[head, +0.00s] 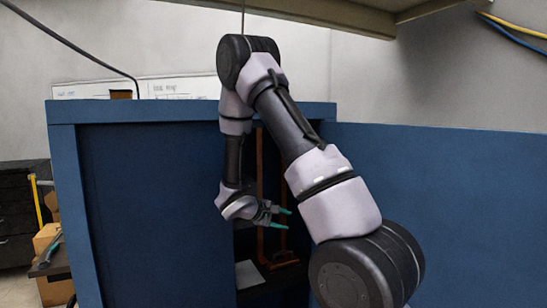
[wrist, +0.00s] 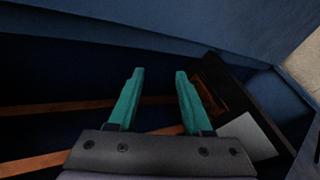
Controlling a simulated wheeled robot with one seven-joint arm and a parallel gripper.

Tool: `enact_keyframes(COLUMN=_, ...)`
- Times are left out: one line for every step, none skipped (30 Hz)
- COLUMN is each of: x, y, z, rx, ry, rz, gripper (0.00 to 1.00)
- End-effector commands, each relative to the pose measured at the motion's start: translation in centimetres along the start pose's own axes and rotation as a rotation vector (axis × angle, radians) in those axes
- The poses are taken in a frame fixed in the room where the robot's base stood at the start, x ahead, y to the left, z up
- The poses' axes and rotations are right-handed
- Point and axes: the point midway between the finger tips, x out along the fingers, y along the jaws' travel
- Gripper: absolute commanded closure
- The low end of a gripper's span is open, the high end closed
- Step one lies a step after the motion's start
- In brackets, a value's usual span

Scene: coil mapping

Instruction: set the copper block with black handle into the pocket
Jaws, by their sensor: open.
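My gripper (head: 287,218) is open and empty, with teal fingers, inside the opening of the blue cabinet. In the wrist view its two fingers (wrist: 158,85) stand apart with nothing between them. A small brown block with a dark top (head: 121,94) shows at the cabinet's top edge, at the left, well away from my gripper; it may be the copper block, but it is too small to tell. A copper-coloured piece (head: 284,263) lies low in the opening, below my gripper. I cannot make out the pocket for certain.
Copper rails (head: 260,175) run up inside the dark cabinet (head: 62,200). A pale plate (head: 248,274) lies at the bottom of the opening and shows in the wrist view (wrist: 249,136). A blue panel (head: 440,200) closes the right side. A cardboard box (head: 48,240) stands far left.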

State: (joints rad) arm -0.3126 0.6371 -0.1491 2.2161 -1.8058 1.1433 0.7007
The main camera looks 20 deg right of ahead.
Motion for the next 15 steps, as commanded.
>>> enact_keyframes(x=-1.2, y=1.8, z=1.8, rx=0.073, ry=-0.031, rz=-0.048, gripper=0.50)
enact_keyframes(x=-1.9, y=2.5, z=2.8, rx=0.111, ry=-0.048, rz=-0.079, gripper=0.50)
enact_keyframes(x=-2.8, y=3.2, z=4.2, rx=0.161, ry=-0.070, rz=-0.123, gripper=0.50)
enact_keyframes(x=-3.5, y=3.8, z=5.2, rx=0.198, ry=-0.085, rz=-0.156, gripper=0.50)
enact_keyframes(x=-4.2, y=4.2, z=6.1, rx=0.234, ry=-0.097, rz=-0.191, gripper=0.50)
enact_keyframes(x=-5.2, y=4.8, z=7.4, rx=0.283, ry=-0.110, rz=-0.238, gripper=0.50)
enact_keyframes(x=-6.0, y=5.1, z=8.3, rx=0.320, ry=-0.119, rz=-0.275, gripper=0.50)
enact_keyframes(x=-6.8, y=5.4, z=9.2, rx=0.355, ry=-0.124, rz=-0.312, gripper=0.50)
enact_keyframes(x=-8.0, y=5.8, z=10.2, rx=0.403, ry=-0.129, rz=-0.362, gripper=0.50)
enact_keyframes(x=-8.8, y=6.0, z=11.0, rx=0.438, ry=-0.129, rz=-0.400, gripper=0.50)
enact_keyframes(x=-9.7, y=6.2, z=11.8, rx=0.474, ry=-0.127, rz=-0.438, gripper=0.50)
enact_keyframes(x=-10.9, y=6.4, z=12.7, rx=0.521, ry=-0.124, rz=-0.489, gripper=0.50)
enact_keyframes(x=-11.9, y=6.6, z=13.4, rx=0.555, ry=-0.118, rz=-0.527, gripper=0.50)
enact_keyframes(x=-12.8, y=6.7, z=14.0, rx=0.590, ry=-0.110, rz=-0.567, gripper=0.50)
enact_keyframes(x=-14.2, y=6.9, z=14.8, rx=0.635, ry=-0.095, rz=-0.618, gripper=0.50)
